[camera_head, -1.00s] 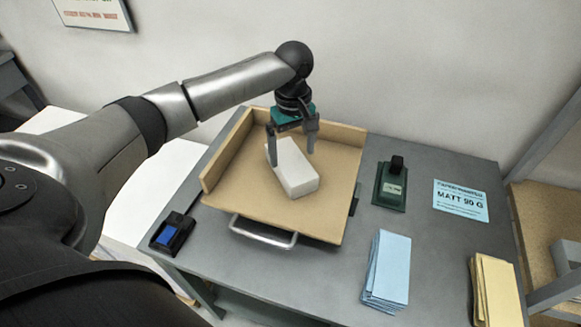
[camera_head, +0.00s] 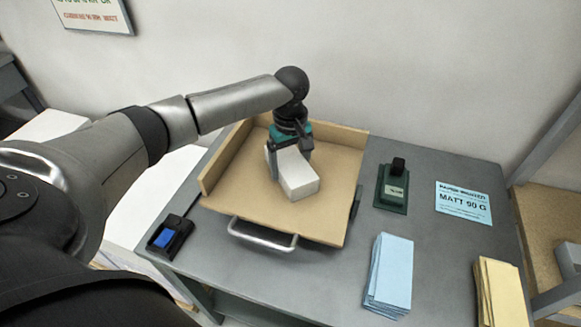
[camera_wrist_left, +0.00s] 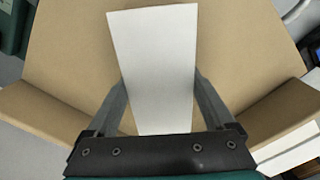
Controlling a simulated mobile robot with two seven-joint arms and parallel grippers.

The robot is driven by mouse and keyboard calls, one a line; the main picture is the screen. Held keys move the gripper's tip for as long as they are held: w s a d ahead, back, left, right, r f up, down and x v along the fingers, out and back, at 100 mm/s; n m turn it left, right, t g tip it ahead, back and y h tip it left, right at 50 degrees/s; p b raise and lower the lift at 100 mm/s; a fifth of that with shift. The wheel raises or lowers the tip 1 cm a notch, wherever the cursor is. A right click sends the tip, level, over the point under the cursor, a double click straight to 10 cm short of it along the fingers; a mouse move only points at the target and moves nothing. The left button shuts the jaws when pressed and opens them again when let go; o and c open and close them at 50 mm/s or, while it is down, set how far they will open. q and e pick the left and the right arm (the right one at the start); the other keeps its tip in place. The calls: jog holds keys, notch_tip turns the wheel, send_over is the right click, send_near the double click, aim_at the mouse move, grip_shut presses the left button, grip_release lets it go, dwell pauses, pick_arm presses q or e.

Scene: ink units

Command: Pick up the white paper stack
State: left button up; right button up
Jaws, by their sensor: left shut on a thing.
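The white paper stack (camera_head: 299,184) is a white block lying on the tan tray (camera_head: 260,207), which has raised walls at its left and back. My left gripper (camera_head: 290,168) reaches down over the stack from above, with a finger along each long side. In the left wrist view the stack (camera_wrist_left: 155,60) lies between the two fingers (camera_wrist_left: 162,95), which are shut on it. The stack appears to rest on the tray still; I cannot see a gap beneath it. My right gripper is not in view.
The tray has a metal handle (camera_head: 262,235) at its front. On the grey table (camera_head: 330,270) are a blue-screened device (camera_head: 168,238), a green stamp-like object (camera_head: 392,188), a blue card (camera_head: 463,203), blue sheets (camera_head: 389,272) and yellow sheets (camera_head: 499,292). A wall stands behind.

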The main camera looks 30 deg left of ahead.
pick_arm(q)
grip_shut()
dwell(0.3)
